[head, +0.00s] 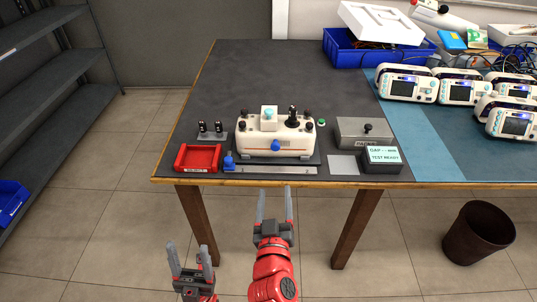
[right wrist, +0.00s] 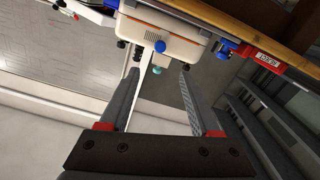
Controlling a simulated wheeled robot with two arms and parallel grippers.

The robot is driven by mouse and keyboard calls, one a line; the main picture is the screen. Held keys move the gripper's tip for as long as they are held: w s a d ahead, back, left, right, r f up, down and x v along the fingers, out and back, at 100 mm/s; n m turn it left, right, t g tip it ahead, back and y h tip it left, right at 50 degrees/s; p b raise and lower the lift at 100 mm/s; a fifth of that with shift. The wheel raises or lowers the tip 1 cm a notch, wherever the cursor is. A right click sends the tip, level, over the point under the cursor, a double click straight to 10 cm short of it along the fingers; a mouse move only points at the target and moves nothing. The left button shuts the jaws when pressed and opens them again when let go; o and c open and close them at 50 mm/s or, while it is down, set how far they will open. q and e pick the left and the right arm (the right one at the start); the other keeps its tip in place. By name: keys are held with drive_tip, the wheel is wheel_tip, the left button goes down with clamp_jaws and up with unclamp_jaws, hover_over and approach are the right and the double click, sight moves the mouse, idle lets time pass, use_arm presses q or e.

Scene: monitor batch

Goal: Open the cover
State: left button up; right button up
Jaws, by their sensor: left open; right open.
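A white test fixture (head: 258,136) with black corner knobs, a blue front knob (head: 275,145), a light-blue knob on a pale block (head: 268,114) and a black upright handle (head: 292,114) stands near the table's front edge. I cannot tell which part is the cover. My right gripper (head: 275,198) is open and empty, in front of the table edge below the fixture. The fixture also shows in the right wrist view (right wrist: 175,28), beyond the fingers (right wrist: 157,85). My left gripper (head: 189,254) is open and empty, lower left, off the table.
A red tray (head: 198,171) lies left of the fixture, a small display box (head: 382,160) right. Several white monitors (head: 407,95) and a blue crate (head: 338,49) occupy the right side. The table's back left is clear. A brown bin (head: 478,250) stands on the floor.

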sight(275, 149)
drive_tip(key=w+p, duration=0.2)
drive_tip(key=w, duration=1.4)
drive_tip(key=shift+w, duration=0.1)
clamp_jaws()
drive_tip(key=shift+p, duration=0.3)
idle(0.4)
